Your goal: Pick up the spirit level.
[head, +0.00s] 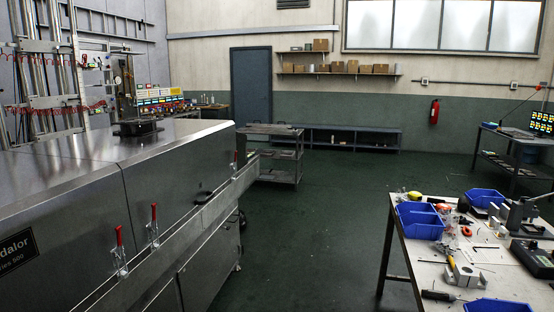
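I cannot pick out a spirit level for certain in the head view. Several small tools and parts lie on the workbench (408,262) at the lower right, many too small to name. A small yellow item (414,196) lies near its far left corner, and a dark-handled tool (438,296) lies near its front edge. Neither of my grippers is in view.
A large steel dryer (70,190) with red-handled clamps fills the left. Blue bins (419,222) stand on the workbench. A metal cart (272,170) stands beyond the dryer. The green floor (315,230) between dryer and workbench is clear. A dark door (251,85) is behind.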

